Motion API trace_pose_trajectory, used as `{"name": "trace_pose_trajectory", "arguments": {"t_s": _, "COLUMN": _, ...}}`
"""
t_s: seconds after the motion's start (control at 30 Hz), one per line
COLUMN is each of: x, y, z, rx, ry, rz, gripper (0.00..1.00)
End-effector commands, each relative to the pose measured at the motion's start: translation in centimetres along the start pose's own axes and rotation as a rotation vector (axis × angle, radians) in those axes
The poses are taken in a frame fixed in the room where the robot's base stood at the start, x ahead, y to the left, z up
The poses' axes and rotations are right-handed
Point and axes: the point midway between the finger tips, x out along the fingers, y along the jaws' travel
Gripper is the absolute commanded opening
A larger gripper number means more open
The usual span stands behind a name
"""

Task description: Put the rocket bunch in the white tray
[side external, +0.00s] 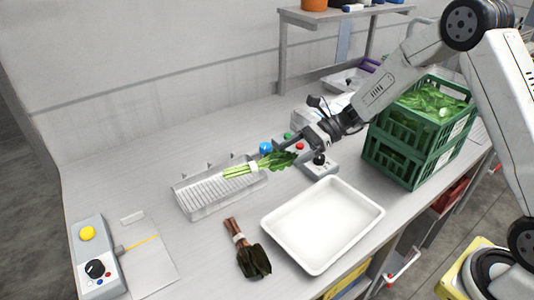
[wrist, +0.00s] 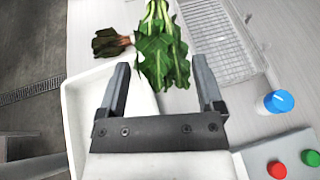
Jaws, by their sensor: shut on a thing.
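The rocket bunch (side external: 264,165) has green leaves and pale green stems with a white band. My gripper (side external: 297,152) is shut on its leafy end, and the stems point left over the wire rack. In the wrist view, its leaves (wrist: 163,62) show between the fingers of my gripper (wrist: 160,68), with the stems running away at the top. The white tray (side external: 323,225) is empty and lies in front of and to the right of the bunch. In the wrist view, part of the tray (wrist: 85,95) shows at the left, partly hidden by my gripper.
A dark, red-stemmed bunch (side external: 248,250) lies left of the tray. A wire rack (side external: 215,193) stands below the held stems. A control box with buttons (side external: 320,170) and a blue-capped item (side external: 265,148) are close by. Green crates with leaves (side external: 418,130) stand at right.

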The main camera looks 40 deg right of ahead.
Motion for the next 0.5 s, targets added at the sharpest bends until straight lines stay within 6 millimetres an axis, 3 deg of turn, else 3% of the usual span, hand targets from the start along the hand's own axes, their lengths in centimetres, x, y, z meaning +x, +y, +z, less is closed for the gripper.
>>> {"name": "trace_pose_trajectory", "arguments": {"t_s": 0.3, "x": -4.8, "y": 1.1, "z": -1.9, "rx": 0.106, "ry": 0.005, "rz": -0.263, "gripper": 0.15}}
{"name": "trace_pose_trajectory", "arguments": {"t_s": 0.5, "x": -6.5, "y": 1.9, "z": -2.8, "rx": 0.151, "ry": 0.020, "rz": -0.362, "gripper": 0.15}}
